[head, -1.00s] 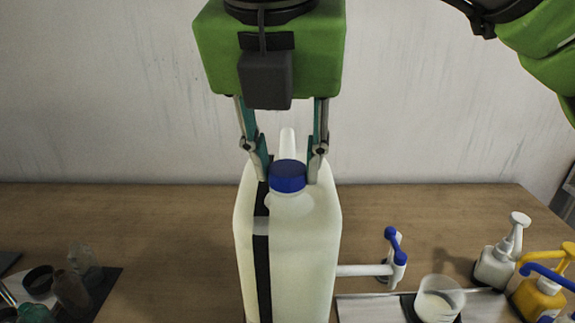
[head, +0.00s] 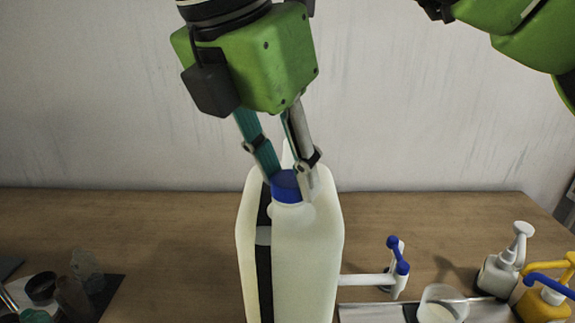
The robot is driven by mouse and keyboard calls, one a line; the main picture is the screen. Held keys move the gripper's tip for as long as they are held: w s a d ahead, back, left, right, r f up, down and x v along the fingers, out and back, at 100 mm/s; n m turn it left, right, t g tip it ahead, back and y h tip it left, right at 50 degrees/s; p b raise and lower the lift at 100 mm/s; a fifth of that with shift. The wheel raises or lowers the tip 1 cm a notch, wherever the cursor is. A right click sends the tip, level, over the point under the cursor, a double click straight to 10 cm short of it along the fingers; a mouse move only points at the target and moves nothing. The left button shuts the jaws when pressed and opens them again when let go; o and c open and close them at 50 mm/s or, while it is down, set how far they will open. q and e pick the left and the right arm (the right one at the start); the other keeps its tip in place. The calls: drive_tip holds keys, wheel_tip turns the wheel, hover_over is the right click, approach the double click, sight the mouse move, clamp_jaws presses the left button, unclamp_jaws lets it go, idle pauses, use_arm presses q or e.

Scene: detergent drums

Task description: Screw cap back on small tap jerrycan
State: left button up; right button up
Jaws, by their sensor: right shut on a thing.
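The white jerrycan (head: 305,255) stands upright on the table in the middle of the head view, with a dark strip down its front left. Its white tap with a blue lever (head: 398,255) sticks out to the right. The blue cap (head: 286,186) sits at the top of the jerrycan's neck. My right gripper (head: 289,182) comes from above, rotated and tilted, with its fingers shut on either side of the cap. The fingers hide the cap's sides, and thread engagement cannot be seen. My left gripper is not in view.
Small dark jars (head: 72,296) are at the left. The table between is clear.

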drive_tip(key=o, duration=0.6)
drive_tip(key=shift+n+t+y+b, duration=0.35)
drive_tip(key=shift+n+b, duration=0.2)
drive_tip(key=shift+n, duration=0.65)
drive_tip(key=n+y, duration=0.1)
drive_tip(key=n, duration=0.2)
drive_tip(key=shift+d+t, duration=0.2)
drive_tip(key=shift+t, duration=0.05)
drive_tip(key=shift+r, duration=0.1)
drive_tip(key=shift+s+a+n, duration=0.1)
drive_tip(key=shift+n, duration=0.2)
